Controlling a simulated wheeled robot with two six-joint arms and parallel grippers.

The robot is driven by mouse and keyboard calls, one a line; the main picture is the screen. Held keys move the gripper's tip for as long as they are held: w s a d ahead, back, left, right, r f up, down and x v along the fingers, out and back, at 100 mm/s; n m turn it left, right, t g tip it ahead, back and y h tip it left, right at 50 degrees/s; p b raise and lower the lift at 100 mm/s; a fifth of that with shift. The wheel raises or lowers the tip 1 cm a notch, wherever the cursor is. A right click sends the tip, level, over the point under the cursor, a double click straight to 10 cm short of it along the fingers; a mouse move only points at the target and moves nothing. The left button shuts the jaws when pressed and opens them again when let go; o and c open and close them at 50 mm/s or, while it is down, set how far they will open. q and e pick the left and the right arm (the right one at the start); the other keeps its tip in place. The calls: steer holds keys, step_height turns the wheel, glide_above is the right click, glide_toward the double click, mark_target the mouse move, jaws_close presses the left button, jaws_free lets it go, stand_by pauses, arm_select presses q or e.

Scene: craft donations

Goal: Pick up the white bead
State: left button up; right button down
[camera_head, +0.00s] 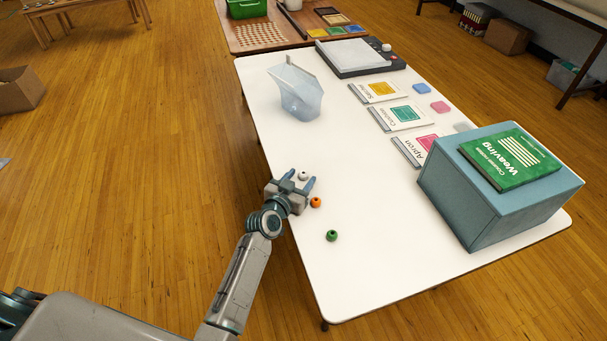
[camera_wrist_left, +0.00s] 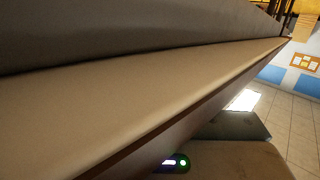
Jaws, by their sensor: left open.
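The white bead (camera_head: 303,175) lies on the white table (camera_head: 375,255) near its left edge, in the head view. My left gripper (camera_head: 301,178) is open, with its two blue-grey fingertips on either side of the bead in the picture. Whether they touch the bead or hover above it, I cannot tell. The left wrist view shows neither the bead nor the fingers clearly. My right gripper is out of view.
An orange bead (camera_head: 316,202) sits close beside the left gripper, and a green bead (camera_head: 332,235) lies nearer. A clear scoop-like container (camera_head: 297,95) stands behind. A blue-grey box (camera_head: 470,215) bearing a green book (camera_head: 510,160) stands right. The table's middle is clear.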

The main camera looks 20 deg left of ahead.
arm_select(q)
steer(key=c, duration=1)
steer(key=shift+c, duration=0.3)
steer(key=shift+r, duration=0.1)
